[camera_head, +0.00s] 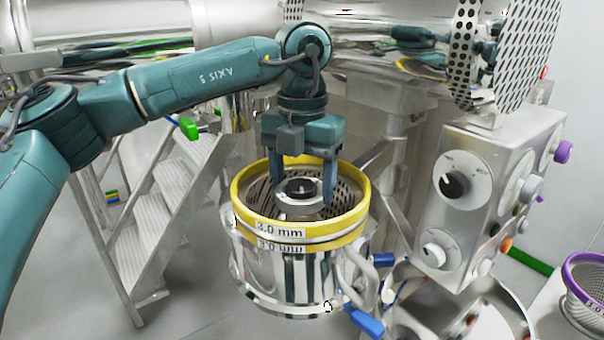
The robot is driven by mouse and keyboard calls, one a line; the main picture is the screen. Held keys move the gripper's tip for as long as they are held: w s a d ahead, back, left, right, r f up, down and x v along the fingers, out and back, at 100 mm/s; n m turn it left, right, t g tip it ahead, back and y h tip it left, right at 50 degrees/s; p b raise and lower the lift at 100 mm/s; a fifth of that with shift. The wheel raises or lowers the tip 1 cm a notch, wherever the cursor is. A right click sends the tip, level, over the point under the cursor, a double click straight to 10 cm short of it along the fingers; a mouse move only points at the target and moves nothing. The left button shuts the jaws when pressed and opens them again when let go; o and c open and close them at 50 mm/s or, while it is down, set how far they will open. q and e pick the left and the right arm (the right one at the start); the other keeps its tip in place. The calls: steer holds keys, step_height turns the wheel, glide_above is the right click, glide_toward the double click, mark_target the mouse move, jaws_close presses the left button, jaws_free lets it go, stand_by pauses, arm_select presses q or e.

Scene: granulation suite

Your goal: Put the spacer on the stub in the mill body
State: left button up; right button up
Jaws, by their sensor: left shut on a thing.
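The mill body (262,268) is a shiny steel drum at the centre. A yellow-rimmed perforated screen marked 3.0 mm (345,223) sits in its top. My left gripper (302,190) points down into the drum's opening, its fingers on either side of a pale metal ring that I take for the spacer (299,208). It is shut on this ring. A dark round top, apparently the stub (300,186), shows in the ring's middle, so the ring appears around or just above it. The lower contact is hidden. My right gripper is not in view.
Blue-handled clamps (367,322) stick out at the drum's lower right. Metal steps (165,215) stand at left. A purple-rimmed screen (585,258) is at far right. Perforated discs (510,50) stand above the box.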

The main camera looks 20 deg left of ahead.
mark_target(302, 202)
arm_select(q)
steer(key=shift+f+b, duration=0.95)
steer(key=shift+f, duration=0.5)
steer(key=shift+f+b, duration=0.35)
steer(key=shift+f, duration=0.15)
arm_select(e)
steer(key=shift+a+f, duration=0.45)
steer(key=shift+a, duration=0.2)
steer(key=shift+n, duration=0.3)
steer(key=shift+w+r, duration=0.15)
arm_select(q)
steer(key=o, duration=1.1)
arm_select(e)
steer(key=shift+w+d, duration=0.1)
